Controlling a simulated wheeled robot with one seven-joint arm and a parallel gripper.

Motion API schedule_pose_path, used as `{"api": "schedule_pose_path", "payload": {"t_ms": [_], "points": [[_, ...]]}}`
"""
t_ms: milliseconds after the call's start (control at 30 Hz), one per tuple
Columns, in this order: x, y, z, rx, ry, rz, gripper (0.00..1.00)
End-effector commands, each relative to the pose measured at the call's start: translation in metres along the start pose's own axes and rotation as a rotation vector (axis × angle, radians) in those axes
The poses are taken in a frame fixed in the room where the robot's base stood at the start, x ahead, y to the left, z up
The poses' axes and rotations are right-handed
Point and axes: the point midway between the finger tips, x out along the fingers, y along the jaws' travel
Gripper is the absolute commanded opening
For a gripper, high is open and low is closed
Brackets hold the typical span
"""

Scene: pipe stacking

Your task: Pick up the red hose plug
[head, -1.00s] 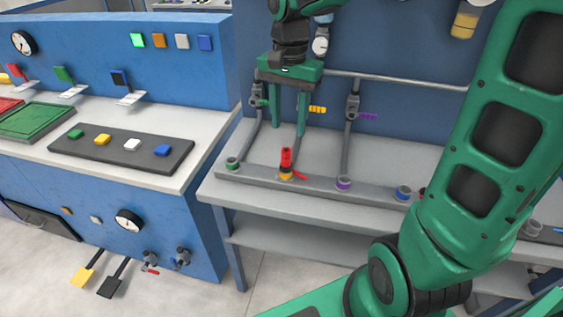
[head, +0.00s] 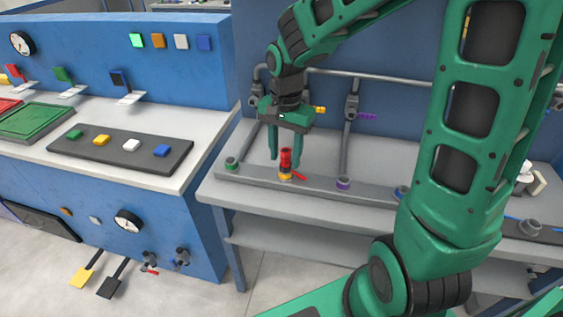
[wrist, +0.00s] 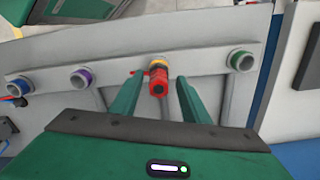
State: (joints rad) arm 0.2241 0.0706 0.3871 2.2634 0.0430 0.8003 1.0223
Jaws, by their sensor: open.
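The red hose plug (head: 286,159) stands upright on the yellow-ringed port (head: 285,176) of the grey rail, with a small red lever (head: 299,175) at its side. In the wrist view the red plug (wrist: 158,84) shows between the fingers, near their tips. My gripper (head: 287,157) is open and points down just over the port, its fingers on either side of the plug. The gripper also shows in the wrist view (wrist: 158,80). Whether a finger touches the plug, I cannot tell.
The rail (head: 320,186) also carries a green-ringed port (head: 232,163) to the left and a purple-ringed port (head: 343,184) to the right. Grey pipes with valves stand behind it. A blue console (head: 170,225) with buttons stands at the left.

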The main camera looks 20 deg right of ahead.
Motion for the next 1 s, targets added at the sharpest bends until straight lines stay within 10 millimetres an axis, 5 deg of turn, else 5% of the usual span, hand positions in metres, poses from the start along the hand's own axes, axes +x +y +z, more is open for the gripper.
{"api": "schedule_pose_path", "payload": {"t_ms": [233, 400, 433, 767, 1000], "points": [[0.001, 0.000, 0.000, -0.001, 0.001, 0.000, 0.42], [0.001, 0.000, 0.000, -0.001, 0.001, 0.000, 0.02], [0.001, 0.000, 0.000, -0.001, 0.000, 0.000, 0.00], [0.000, -0.001, 0.000, -0.001, 0.001, -0.001, 0.00], [-0.019, -0.001, 0.000, -0.002, 0.003, -0.004, 0.00]]}}
